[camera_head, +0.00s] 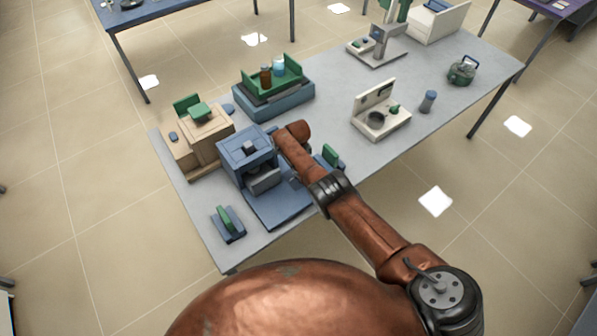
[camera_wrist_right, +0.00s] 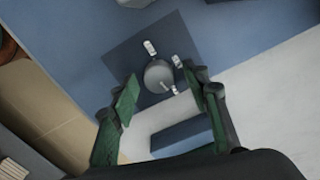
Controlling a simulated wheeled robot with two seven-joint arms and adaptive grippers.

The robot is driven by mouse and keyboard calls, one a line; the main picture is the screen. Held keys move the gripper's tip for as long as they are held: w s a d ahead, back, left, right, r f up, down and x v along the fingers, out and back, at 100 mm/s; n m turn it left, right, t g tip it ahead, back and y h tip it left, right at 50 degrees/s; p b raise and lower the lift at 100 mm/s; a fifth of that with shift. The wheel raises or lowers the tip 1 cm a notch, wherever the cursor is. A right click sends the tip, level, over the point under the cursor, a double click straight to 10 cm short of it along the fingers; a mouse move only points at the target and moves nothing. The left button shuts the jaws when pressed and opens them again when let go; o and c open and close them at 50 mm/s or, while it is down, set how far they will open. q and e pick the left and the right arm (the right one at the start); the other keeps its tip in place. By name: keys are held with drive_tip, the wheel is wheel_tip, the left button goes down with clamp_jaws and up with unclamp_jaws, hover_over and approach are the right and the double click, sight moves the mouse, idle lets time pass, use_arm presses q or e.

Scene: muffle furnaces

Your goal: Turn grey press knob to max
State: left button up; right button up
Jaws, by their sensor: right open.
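The grey round knob (camera_wrist_right: 158,75) sits on a dark square panel (camera_wrist_right: 124,62) of a blue surface in the right wrist view. A few small white marks surround it, and a short pale pointer shows at its lower right edge. My right gripper (camera_wrist_right: 162,79) is open, with its green-padded fingers on either side of the knob and gaps visible. I cannot tell how far it is above the panel. My left gripper is not in view.
On the grey table (camera_head: 345,160) stand a tan wooden device (camera_head: 204,142) to the left, a blue box with a green bottle tray (camera_head: 272,97) behind, and a small blue-green item (camera_head: 228,223) in front. A white device (camera_head: 380,118) stands right of my arm.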

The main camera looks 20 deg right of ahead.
drive_tip(key=shift+a+r, duration=0.25)
drive_tip(key=shift+r, duration=0.5)
wheel_tip(320, 180, up, 11)
drive_tip(key=shift+d+f, duration=0.2)
